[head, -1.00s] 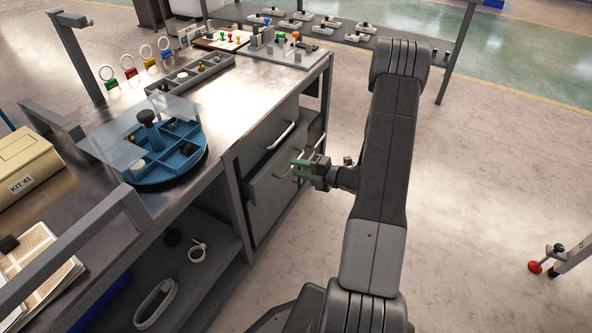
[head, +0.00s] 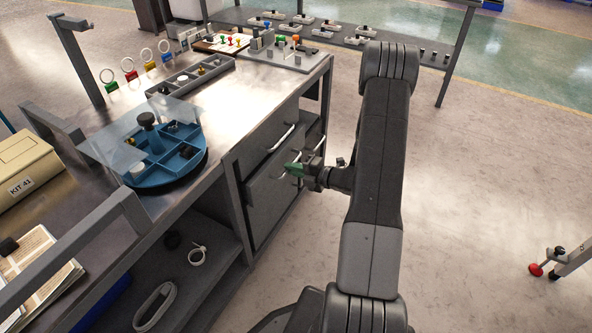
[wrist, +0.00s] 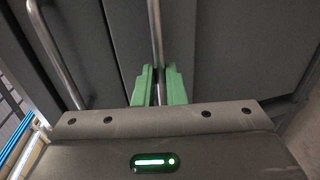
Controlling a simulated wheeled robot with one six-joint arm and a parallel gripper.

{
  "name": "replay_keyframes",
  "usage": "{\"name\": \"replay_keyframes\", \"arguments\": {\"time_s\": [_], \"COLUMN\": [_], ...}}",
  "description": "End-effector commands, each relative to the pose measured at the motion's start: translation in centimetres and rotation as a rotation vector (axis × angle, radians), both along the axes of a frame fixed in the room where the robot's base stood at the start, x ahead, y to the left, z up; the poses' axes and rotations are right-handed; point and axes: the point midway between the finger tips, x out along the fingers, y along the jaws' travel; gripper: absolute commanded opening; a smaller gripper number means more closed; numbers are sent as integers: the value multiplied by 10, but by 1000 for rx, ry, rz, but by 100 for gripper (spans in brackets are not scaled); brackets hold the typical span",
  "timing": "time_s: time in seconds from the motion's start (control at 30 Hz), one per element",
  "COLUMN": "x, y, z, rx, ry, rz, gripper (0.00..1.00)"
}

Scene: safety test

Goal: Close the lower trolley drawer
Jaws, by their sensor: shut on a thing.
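The trolley (head: 232,110) has a grey upper drawer (head: 268,140) with a pale bar handle (head: 281,137). Below it is the lower drawer (head: 268,205). Its front seems to stand out a little from the trolley; how far is hard to tell. My gripper (head: 295,169) is at the lower drawer's handle. In the wrist view, the green fingertips (wrist: 159,86) are closed around this metal bar handle (wrist: 155,35), one on each side. The upper drawer's handle (wrist: 50,55) shows at left in the wrist view, apart from the fingers.
A blue round divided tray (head: 165,165) with a clear lid, a grey parts tray (head: 195,75) and a KIT 41 box (head: 25,172) sit on top surfaces. The floor right of my arm is clear, except for a red-footed stand (head: 555,263) at far right.

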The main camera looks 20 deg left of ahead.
Motion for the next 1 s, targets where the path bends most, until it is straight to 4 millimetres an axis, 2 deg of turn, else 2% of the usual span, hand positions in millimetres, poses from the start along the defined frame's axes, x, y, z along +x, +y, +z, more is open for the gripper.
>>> {"name": "replay_keyframes", "arguments": {"time_s": [0.1,0.2,0.47,0.5,0.57,0.6,0.87,1.0], "x": [1,2,3,3,3,3,2,2], "y": [20,29,31,31,31,31,29,18], "z": [1,0,0,0,0,0,1,4], "rx": [0,-1,1,2,2,1,1,0], "ry": [0,0,-1,-1,-1,-1,0,0], "rz": [4,2,-1,-1,0,0,0,-2], "gripper": [0,0,0,18,30,32,32,32]}}
